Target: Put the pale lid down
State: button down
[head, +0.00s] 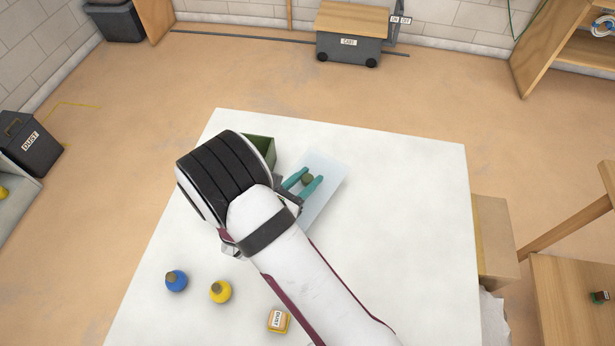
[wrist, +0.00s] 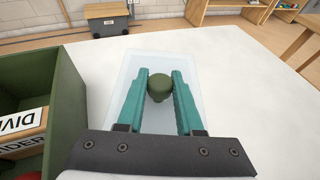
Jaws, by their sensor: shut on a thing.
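The pale lid (head: 332,170) is a whitish, see-through rectangle with a round dark green knob (wrist: 160,84). It also shows in the wrist view (wrist: 150,62), under and ahead of the fingers. My gripper (head: 311,177) has two teal fingers, one on each side of the knob, and is shut on it. The lid is over the white table, right of the green box. I cannot tell whether it touches the table. My wrist hides part of the lid's near end.
The green box (head: 268,143), with labelled dividers inside, stands close left of the lid. A blue flask (head: 175,281), a yellow flask (head: 220,292) and a small dust box (head: 279,320) stand near the front of the white table (head: 410,210). The table's right side is clear.

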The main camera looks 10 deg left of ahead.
jog(key=shift+f, duration=0.55)
jog(key=c, duration=0.6)
grip_release()
jog(key=shift+o, duration=0.2)
